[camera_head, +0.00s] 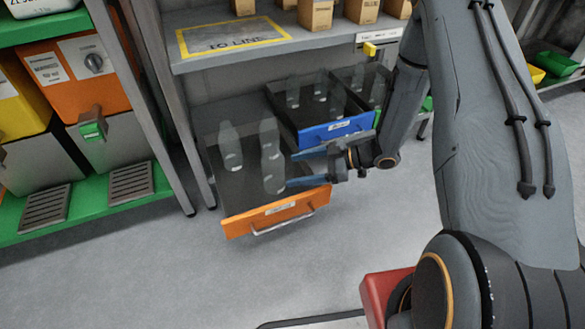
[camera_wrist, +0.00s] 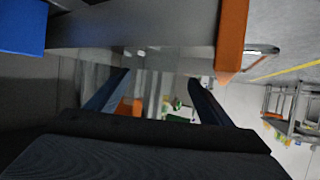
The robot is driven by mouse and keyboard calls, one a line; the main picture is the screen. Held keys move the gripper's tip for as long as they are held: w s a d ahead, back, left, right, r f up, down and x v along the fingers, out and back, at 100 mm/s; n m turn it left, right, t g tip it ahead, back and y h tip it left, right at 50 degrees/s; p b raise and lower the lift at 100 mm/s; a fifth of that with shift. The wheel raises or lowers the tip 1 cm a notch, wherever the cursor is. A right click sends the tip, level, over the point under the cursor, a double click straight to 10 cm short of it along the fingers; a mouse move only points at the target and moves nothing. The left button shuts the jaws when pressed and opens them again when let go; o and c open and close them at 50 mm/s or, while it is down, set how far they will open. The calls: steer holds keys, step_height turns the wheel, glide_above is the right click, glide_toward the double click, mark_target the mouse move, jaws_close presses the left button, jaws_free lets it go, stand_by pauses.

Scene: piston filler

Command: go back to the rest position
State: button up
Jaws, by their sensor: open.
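My gripper (camera_head: 298,168) shows in the head view, its two blue fingers apart and pointing left. It is over the right side of the pulled-out drawer with the orange front (camera_head: 275,211). Clear bottles (camera_head: 230,147) stand upright in that drawer. One bottle (camera_head: 273,172) is close to the fingertips; I cannot tell whether it stands between them. In the wrist view the gripper (camera_wrist: 158,92) has its fingers spread, with blurred see-through shapes between and beyond them. The orange drawer front (camera_wrist: 232,35) is at the upper right there.
A blue-fronted drawer (camera_head: 337,130) with bottles is open just behind my gripper. A shelf with a yellow-bordered area (camera_head: 232,36) and cardboard boxes (camera_head: 316,14) is above. Orange (camera_head: 88,75) and yellow dispensers stand on the left rack. Grey floor (camera_head: 130,260) in front is clear.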

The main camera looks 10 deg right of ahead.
stand_by(0.4)
